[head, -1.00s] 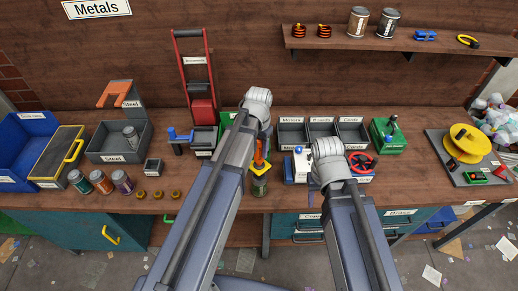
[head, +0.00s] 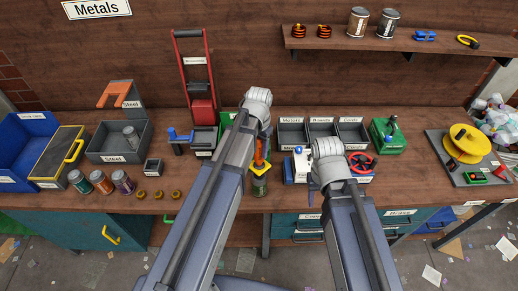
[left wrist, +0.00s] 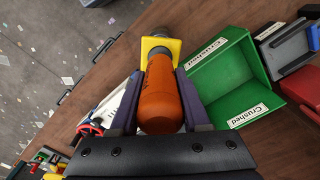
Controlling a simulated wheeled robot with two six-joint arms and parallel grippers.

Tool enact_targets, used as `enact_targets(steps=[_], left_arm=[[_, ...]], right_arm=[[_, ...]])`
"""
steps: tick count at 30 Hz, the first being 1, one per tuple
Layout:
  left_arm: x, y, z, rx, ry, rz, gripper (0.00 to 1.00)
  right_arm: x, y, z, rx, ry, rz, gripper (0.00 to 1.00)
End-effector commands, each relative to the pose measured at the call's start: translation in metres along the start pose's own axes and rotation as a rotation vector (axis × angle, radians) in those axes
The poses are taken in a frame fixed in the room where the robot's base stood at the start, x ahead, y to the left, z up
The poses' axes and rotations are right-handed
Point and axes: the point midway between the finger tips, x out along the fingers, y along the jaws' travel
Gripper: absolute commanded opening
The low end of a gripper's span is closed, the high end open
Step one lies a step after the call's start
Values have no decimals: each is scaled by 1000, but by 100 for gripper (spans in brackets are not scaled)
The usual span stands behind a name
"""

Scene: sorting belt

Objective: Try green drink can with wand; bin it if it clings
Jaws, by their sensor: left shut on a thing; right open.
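My left gripper (left wrist: 158,100) is shut on the orange handle of the wand (left wrist: 160,95), which also shows in the head view (head: 260,150). The wand's yellow head (left wrist: 157,50) points down at a dark green can (head: 260,187) standing near the bench's front edge. The head appears to be at the can's top; I cannot tell whether they touch. In the left wrist view a grey part of the can (left wrist: 168,32) shows past the head. My right gripper (head: 313,183) is mostly hidden behind its wrist, open, low over the bench. The Steel bin (head: 112,157) holds a grey can.
Three cans (head: 101,182) and several small brass pieces stand at the front left. A green Crushed bin (left wrist: 225,75) is beside my left gripper. Grey divided trays (head: 292,134) and a red-wheeled device (head: 361,162) lie around my right wrist. A red-framed press (head: 203,112) stands behind.

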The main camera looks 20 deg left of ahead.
Motion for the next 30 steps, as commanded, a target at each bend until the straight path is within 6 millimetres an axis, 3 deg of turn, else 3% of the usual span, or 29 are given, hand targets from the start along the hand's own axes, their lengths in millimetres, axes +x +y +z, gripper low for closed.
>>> enact_targets(steps=[30], left_arm=[[-51,0,0,0,0,0,0]], right_arm=[[-51,5,3,8,-1,-2,50]])
